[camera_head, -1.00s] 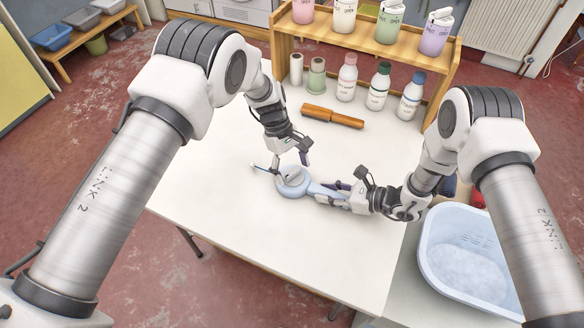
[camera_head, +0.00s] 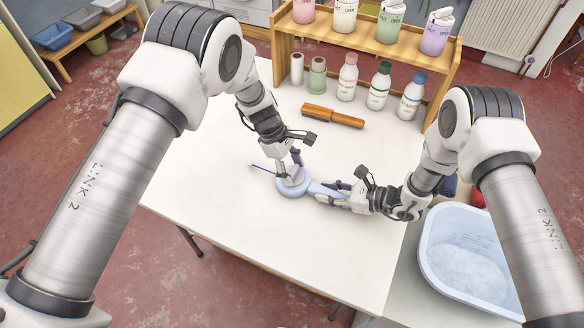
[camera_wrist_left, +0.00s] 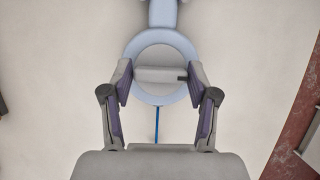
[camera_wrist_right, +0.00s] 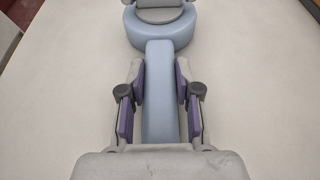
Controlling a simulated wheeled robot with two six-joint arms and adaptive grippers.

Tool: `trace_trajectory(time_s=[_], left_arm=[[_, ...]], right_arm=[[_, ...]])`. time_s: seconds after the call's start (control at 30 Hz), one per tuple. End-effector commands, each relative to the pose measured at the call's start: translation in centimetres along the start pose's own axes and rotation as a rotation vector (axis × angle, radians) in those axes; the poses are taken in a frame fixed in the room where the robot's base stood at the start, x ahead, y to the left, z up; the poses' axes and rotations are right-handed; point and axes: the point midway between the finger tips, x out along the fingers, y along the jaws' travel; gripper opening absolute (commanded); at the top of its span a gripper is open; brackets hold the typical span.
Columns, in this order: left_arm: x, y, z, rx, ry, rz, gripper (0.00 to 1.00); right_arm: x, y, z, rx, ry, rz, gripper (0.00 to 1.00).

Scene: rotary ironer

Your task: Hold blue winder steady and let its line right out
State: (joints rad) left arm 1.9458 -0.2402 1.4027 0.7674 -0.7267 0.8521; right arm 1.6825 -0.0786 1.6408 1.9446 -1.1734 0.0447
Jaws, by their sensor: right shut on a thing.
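The light blue winder lies on the white table, its round body (camera_head: 292,187) at the left and its handle (camera_wrist_right: 160,100) toward the right. A grey bar, the crank (camera_wrist_left: 160,74), crosses the grey disc on top. My right gripper (camera_wrist_right: 160,85) is shut on the handle, with a finger on each side. My left gripper (camera_wrist_left: 159,82) is open over the round body, its fingers at either end of the grey bar. I cannot tell whether they touch it. A short blue line (camera_wrist_left: 156,125) sticks out of the body; it shows at its left in the head view (camera_head: 263,169).
A wooden shelf (camera_head: 360,50) with several bottles stands at the back. A pale blue basin (camera_head: 428,262) is at the right. The table's front and left are clear.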

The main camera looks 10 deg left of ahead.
Motion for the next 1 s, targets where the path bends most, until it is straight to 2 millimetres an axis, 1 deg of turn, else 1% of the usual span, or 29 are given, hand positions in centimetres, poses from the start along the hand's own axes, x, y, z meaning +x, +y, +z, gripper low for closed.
trace_trajectory(time_s=[0.33,0.47,0.57,0.8,0.9,1.0], left_arm=[[-0.1,0.0,0.0,0.003,0.0,0.0,0.81],[-1.1,0.1,0.0,0.003,0.002,0.002,0.81],[-3.1,0.1,0.0,0.003,0.0,0.004,0.81],[-9.2,0.1,0.0,0.004,0.001,0.004,0.81],[-11.0,0.1,0.0,0.002,0.0,0.003,0.81],[-11.8,0.0,-0.1,0.003,0.0,0.0,0.81]], right_arm=[[0.0,0.0,0.0,0.0,0.001,-0.001,0.0],[0.0,0.0,0.0,0.001,0.001,-0.001,0.0],[0.0,0.0,0.0,0.001,0.001,-0.001,0.0],[0.0,0.0,0.0,0.001,0.001,-0.001,0.0],[0.0,0.0,-0.1,0.001,0.001,-0.001,0.0],[0.0,0.0,0.0,0.001,0.001,-0.001,0.0]])
